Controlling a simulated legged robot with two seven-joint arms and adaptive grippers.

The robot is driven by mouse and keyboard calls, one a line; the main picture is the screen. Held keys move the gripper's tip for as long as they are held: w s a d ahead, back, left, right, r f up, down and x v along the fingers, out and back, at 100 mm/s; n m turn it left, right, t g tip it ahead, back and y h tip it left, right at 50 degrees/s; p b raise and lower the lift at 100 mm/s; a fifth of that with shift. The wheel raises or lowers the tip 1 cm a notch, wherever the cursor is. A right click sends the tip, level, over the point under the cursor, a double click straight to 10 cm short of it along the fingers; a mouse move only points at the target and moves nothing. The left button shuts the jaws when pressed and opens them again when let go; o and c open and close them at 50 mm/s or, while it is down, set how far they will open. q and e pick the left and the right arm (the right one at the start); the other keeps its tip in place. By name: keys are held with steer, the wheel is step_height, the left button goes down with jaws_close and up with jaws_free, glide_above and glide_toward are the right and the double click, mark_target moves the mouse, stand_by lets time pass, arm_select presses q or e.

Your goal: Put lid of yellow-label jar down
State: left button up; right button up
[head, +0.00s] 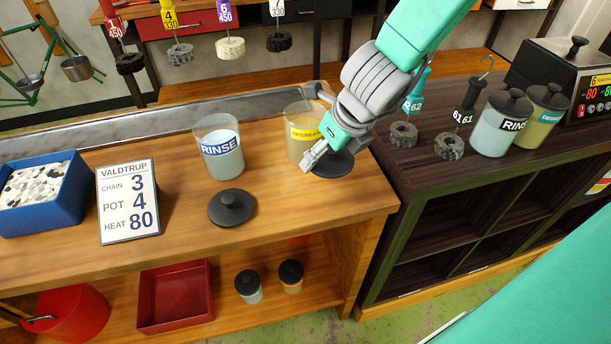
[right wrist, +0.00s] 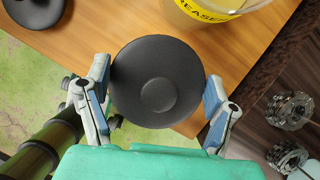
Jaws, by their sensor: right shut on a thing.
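The yellow-label jar (head: 299,150) stands open on the wooden bench, partly behind my right gripper; its label also shows at the top of the right wrist view (right wrist: 208,12). My right gripper (head: 322,158) is just in front of the jar, shut on a round black lid (head: 336,166). In the right wrist view the lid (right wrist: 157,80) sits between the two fingers, near the bench's front edge. I cannot tell whether the lid touches the bench. My left gripper is not in view.
An open RINSE jar (head: 219,160) stands to the left, with its black lid (head: 232,207) lying in front. A sign card (head: 127,203) and blue tray (head: 45,197) are further left. A dark cabinet (head: 400,190) with lidded jars adjoins on the right. Bare bench lies between the two lids.

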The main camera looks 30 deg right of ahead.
mark_target(320, 185)
step_height(320, 185, down, 4)
steer(key=shift+r+b, duration=0.1)
steer(key=shift+b, duration=0.35)
steer(key=shift+w+a+f, duration=0.1)
steer(key=shift+a+f, duration=0.1)
steer(key=shift+f, duration=0.45)
steer(key=f, duration=0.1)
steer(key=f+b, duration=0.1)
steer(key=shift+a+f, duration=0.2)
steer(key=shift+f, duration=0.2)
steer(key=shift+d, duration=0.15)
steer(key=shift+d, duration=0.1)
steer(key=o, duration=1.1)
steer(key=shift+d+f, duration=0.1)
steer(key=shift+c, duration=0.2)
steer(key=shift+a, duration=0.2)
